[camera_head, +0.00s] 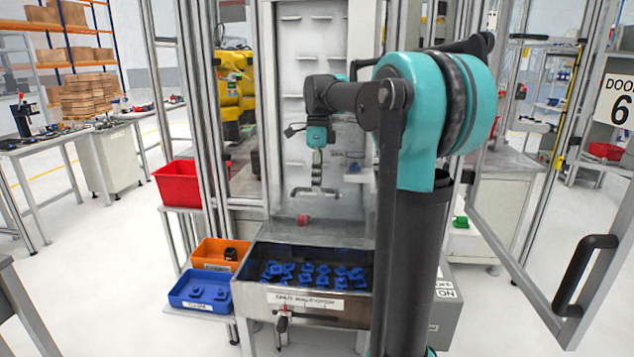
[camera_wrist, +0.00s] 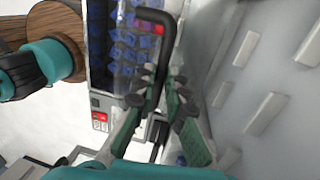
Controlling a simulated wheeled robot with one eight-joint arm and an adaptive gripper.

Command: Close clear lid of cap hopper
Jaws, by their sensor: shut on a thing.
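The cap hopper (camera_head: 262,292) is a grey metal bin with several blue caps (camera_head: 312,272) inside. Its clear lid (camera_head: 345,218) stands raised, nearly upright, behind the open bin. The lid's dark handle (camera_head: 300,191) is on its face. My gripper (camera_head: 317,180) points down at the handle, in front of the lid. In the wrist view, the green fingers of my gripper (camera_wrist: 160,98) are shut around the black handle (camera_wrist: 166,45). The blue caps (camera_wrist: 122,48) show beyond it on the left. The lid's hinge is hard to make out.
An orange bin (camera_head: 213,252) and a blue bin (camera_head: 187,291) stand left of the hopper, with a red bin (camera_head: 178,184) behind. Metal posts flank the station. An open door with a black handle (camera_head: 585,275) is at right. A white ribbed panel stands behind the lid.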

